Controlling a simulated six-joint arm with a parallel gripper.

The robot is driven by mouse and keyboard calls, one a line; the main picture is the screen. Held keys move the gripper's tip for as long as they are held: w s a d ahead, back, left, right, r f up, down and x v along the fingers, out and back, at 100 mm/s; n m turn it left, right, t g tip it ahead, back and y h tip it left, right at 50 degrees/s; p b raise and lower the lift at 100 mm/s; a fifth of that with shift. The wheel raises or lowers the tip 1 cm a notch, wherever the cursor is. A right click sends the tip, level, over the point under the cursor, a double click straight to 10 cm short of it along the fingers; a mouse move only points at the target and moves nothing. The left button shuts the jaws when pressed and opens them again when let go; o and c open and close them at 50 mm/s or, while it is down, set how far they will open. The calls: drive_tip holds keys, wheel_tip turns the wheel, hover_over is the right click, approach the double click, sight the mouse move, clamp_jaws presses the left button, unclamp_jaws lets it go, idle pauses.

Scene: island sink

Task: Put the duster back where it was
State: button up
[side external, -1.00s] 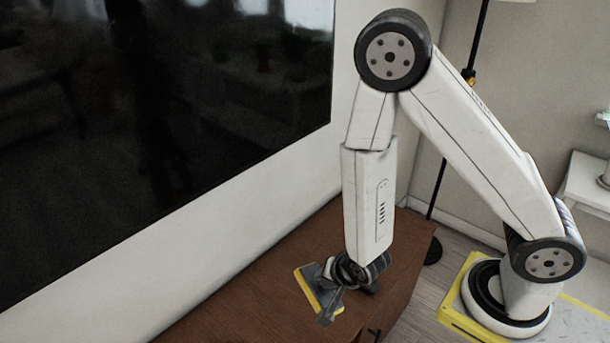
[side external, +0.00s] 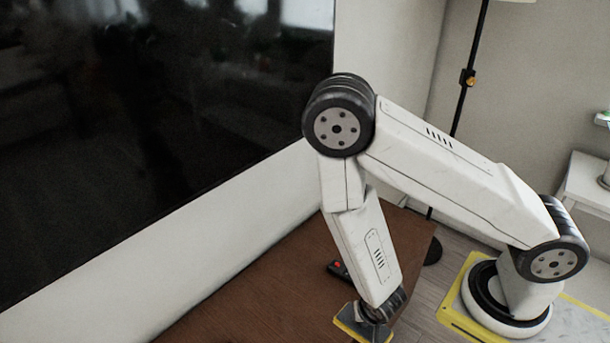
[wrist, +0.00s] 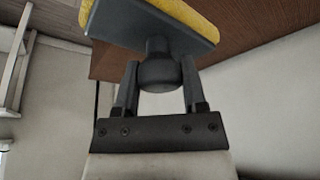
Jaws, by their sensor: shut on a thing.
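The duster (side external: 352,325) has a grey-blue plate with a yellow pad. In the wrist view the duster (wrist: 150,24) fills the top, yellow pad facing away from my gripper. My gripper (side external: 372,314) is shut on the duster's round grey handle. In the wrist view both fingers of my gripper (wrist: 158,72) press on the handle from either side. I cannot tell whether the pad touches any surface.
A brown wooden cabinet (side external: 265,300) runs along the wall under a large black screen (side external: 150,120). A small black object with a red mark (side external: 338,270) lies on the cabinet top. The cabinet top to the left is clear. A floor lamp pole (side external: 470,90) stands behind.

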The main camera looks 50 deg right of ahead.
drive_tip(key=w+a+f, duration=0.1)
drive_tip(key=w+f, duration=0.8)
drive_tip(key=w, duration=0.3)
drive_tip(key=shift+w+a, duration=0.3)
drive_tip(key=shift+f, duration=0.1)
drive_tip(key=shift+w+f, duration=0.2)
drive_tip(key=shift+f, duration=1.5)
drive_tip(key=shift+f, duration=0.15)
drive_tip(key=o, duration=1.1)
drive_tip(key=shift+o, duration=0.2)
drive_tip(key=shift+a, duration=0.1)
